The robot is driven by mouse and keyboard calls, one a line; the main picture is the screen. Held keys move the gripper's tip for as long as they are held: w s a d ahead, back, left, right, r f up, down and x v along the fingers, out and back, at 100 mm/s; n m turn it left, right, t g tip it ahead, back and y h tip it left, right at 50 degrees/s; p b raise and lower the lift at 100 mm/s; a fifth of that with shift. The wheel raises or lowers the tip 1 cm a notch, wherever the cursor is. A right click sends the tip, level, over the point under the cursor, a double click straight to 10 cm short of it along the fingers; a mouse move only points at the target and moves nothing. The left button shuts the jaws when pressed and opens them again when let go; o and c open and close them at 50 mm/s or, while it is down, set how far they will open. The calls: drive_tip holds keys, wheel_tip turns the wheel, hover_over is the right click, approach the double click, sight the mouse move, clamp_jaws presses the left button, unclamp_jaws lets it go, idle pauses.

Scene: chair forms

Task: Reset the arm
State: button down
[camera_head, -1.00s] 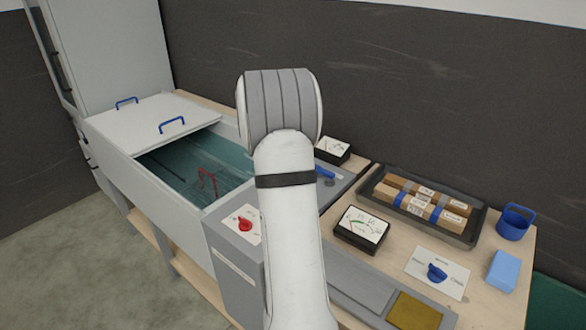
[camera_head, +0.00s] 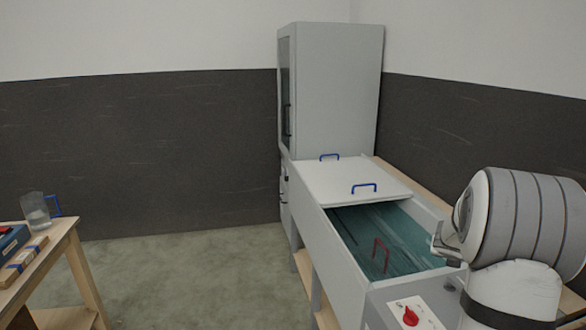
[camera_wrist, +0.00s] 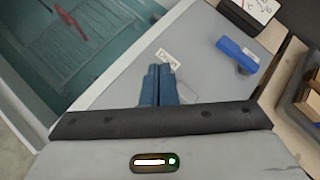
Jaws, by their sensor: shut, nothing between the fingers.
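My arm stands at the right of the head view, folded, with its grey-ribbed joint beside the water tank (camera_head: 330,222). In the wrist view my gripper (camera_wrist: 160,72) shows as two blue-grey fingers pressed together with nothing between them. It points at a grey panel (camera_wrist: 125,75) beside the tank, near a small white label (camera_wrist: 168,58). The fingertips are hard to see in the head view. A blue lever (camera_wrist: 237,55) lies on the panel to the right of the fingers.
The tank has a white lid (camera_head: 345,181) over its far part and a red handle (camera_head: 380,253) in its water. A tall grey cabinet (camera_head: 335,95) stands behind. A red knob (camera_head: 410,316) is at the front. A wooden table (camera_head: 62,245) stands left, with open floor between.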

drive_tip(key=a+r+n+t+y, duration=0.2)
drive_tip(key=a+r+n, duration=0.1)
drive_tip(key=a+n, duration=0.45)
drive_tip(key=a+r+n+t+y, duration=0.1)
drive_tip(key=a+r+n+y, duration=0.1)
drive_tip(key=a+r+n, duration=0.5)
drive_tip(key=s+a+f+n+y, duration=0.2)
drive_tip(key=s+a+n+y, duration=0.25)
drive_tip(key=a+n, duration=0.65)
drive_tip(key=s+a+f+n+g, duration=0.1)
drive_tip(key=s+a+n+g, duration=0.1)
drive_tip(key=s+n, duration=0.3)
drive_tip(key=s+a+f+n+g+h, duration=0.1)
drive_tip(key=s+a+n, duration=0.3)
drive_tip(key=s, duration=0.7)
drive_tip(key=s+a+f+n+g, duration=0.2)
drive_tip(key=s+a+n+g, duration=0.1)
drive_tip(key=s+n, duration=0.5)
drive_tip(key=shift+s+f+g, duration=0.15)
drive_tip(key=shift+f+g, duration=0.1)
drive_tip(key=shift+g, duration=0.25)
drive_tip(key=shift+s+h, duration=0.15)
drive_tip(key=shift+h, duration=0.1)
